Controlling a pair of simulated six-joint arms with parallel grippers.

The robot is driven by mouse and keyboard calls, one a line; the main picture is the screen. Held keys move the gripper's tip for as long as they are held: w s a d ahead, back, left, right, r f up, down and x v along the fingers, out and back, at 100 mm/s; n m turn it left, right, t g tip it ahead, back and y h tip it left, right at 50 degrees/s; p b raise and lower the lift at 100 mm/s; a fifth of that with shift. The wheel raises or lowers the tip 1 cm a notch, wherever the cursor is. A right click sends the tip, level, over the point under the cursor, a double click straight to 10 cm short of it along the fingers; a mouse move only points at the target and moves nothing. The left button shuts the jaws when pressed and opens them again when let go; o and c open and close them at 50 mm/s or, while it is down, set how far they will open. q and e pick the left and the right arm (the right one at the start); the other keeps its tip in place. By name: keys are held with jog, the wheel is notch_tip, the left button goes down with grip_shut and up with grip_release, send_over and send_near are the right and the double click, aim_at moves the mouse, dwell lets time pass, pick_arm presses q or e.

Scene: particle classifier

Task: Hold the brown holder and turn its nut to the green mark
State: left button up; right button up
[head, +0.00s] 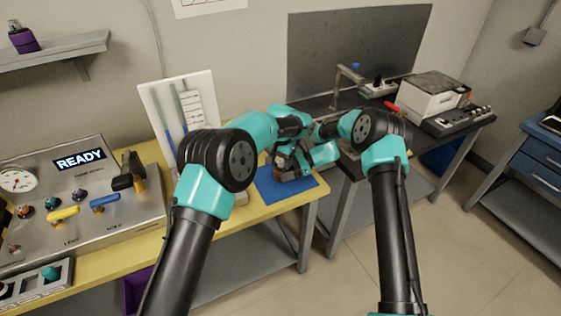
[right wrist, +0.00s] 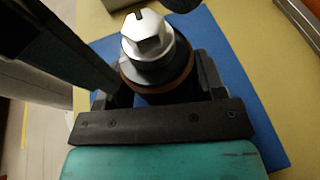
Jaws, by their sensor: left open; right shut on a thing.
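The nut (right wrist: 147,38) is a silver hexagon with a short dark line on its top face. It sits upright on the brown holder (right wrist: 128,79), whose brown rim shows below a dark collar. My right gripper (right wrist: 160,88) is shut on the holder, one dark finger at each side. In the head view the right gripper (head: 297,165) is over the blue mat, and the holder is mostly hidden. My left gripper (head: 282,148) is open close by; its fingertips are hard to make out. I cannot make out a green mark in either view.
The blue mat (head: 268,192) lies on the yellow bench (head: 240,215). A metal control panel (head: 75,215) reading READY stands at left, and a white board (head: 205,90) behind. A dark bench with a sink tap (head: 345,72) and a grey box (head: 430,95) is at the right.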

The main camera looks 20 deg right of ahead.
aim_at(280, 161)
pick_arm(q)
notch_tip(280, 161, up, 12)
jog(key=shift+f, duration=0.25)
jog(key=shift+o, duration=0.2)
jog(key=shift+a, duration=0.1)
jog(key=shift+s+a+f+t+h, duration=0.15)
jog(key=shift+s+a+t+h, duration=0.65)
jog(key=shift+s+a+h, duration=0.05)
jog(key=shift+s+a+f+t+h, duration=0.15)
jog(key=shift+s+a+t+h, duration=0.65)
jog(key=shift+s+h, duration=0.05)
jog(key=x, duration=1.2)
